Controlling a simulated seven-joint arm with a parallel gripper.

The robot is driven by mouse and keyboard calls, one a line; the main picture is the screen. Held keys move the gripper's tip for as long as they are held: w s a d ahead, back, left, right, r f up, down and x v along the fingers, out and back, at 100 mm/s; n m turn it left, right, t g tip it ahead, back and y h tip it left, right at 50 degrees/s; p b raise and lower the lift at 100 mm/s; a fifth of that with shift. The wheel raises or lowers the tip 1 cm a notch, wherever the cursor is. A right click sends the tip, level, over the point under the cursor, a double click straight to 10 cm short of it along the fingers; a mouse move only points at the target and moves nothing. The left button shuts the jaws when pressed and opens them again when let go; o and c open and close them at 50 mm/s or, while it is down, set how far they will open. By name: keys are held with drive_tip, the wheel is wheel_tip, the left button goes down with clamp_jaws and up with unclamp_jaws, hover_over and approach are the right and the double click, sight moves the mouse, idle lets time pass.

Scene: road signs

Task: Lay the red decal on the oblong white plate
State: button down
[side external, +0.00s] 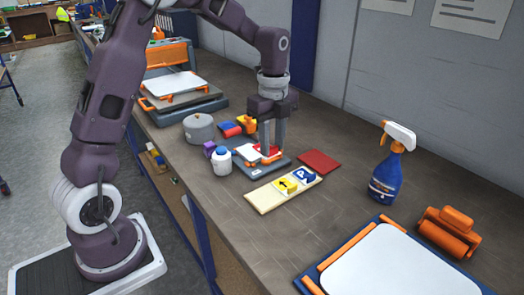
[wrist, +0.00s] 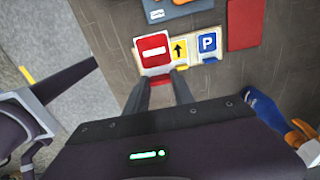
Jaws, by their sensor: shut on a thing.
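The red decal (wrist: 154,50), with a white bar and pale border, is in the wrist view just beyond my fingertips. My gripper (wrist: 168,74) is shut on its near edge. In the side view my gripper (side external: 267,153) points down, with the red decal (side external: 262,149) at its tips. The oblong white plate (side external: 264,201) lies on the bench, cream-white, with its left end bare. A yellow arrow decal (side external: 285,186) and a blue P decal (side external: 304,175) lie on its middle and right. In the wrist view the held decal overlaps the plate's left end; its height is hard to judge.
A grey-blue board (side external: 240,168) lies behind the plate. A plain red square (side external: 320,162) lies to the right. A white bottle (side external: 222,161), grey pot (side external: 199,128), spray bottle (side external: 388,170) and orange roller (side external: 449,230) stand around.

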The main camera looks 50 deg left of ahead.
drive_tip(key=w+a+f, duration=0.2)
drive_tip(key=w+a, duration=0.1)
drive_tip(key=a, duration=0.4)
drive_tip(key=w+a+f, duration=0.2)
drive_tip(key=a, duration=0.5)
hover_over(257, 157)
drive_tip(key=shift+f, duration=3.05)
drive_tip(key=shift+f, duration=0.25)
drive_tip(key=shift+c, duration=1.8)
unclamp_jaws()
